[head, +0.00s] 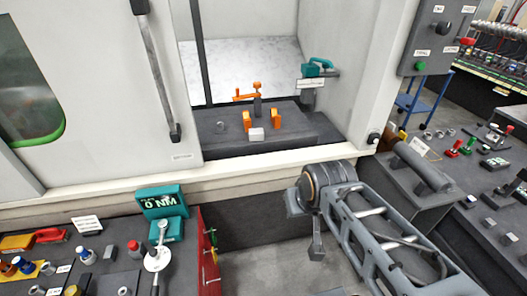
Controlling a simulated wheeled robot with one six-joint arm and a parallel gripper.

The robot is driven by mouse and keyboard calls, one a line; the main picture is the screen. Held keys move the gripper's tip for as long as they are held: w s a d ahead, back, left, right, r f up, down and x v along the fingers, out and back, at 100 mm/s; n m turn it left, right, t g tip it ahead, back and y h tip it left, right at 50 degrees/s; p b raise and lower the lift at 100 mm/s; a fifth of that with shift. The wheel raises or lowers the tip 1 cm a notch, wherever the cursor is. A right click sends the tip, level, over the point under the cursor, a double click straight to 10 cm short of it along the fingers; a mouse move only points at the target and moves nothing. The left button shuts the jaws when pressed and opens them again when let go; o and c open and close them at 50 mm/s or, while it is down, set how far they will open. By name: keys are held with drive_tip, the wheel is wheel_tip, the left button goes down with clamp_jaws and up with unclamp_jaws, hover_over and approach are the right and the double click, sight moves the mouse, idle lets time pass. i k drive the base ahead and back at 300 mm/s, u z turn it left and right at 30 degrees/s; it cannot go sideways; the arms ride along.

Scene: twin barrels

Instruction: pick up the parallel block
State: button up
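I cannot tell for sure which thing is the parallel block. A small pale grey block (257,134) sits at the front of the dark machine bed, between two orange blocks (246,120) (277,119). Several small grey blocks, one of them a grey block (471,201), lie on the dark bench at the right. My gripper (306,222) is at the end of my arm, in front of the machine's sill and below the opening. It is apart from all of these blocks. Its fingers are small and partly hidden, so its opening is unclear.
The machine's opening is bounded by a white sill (120,184) and a right wall. An orange-handled part (247,93) stands behind the pale block. A teal display reading 0 NM (162,201) and a tool bench are at left. A dark cylinder (421,166) lies at right.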

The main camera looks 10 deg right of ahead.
sight(255, 134)
drive_tip(key=z, duration=0.5)
drive_tip(key=i, duration=1.6)
drive_tip(key=u, duration=1.5)
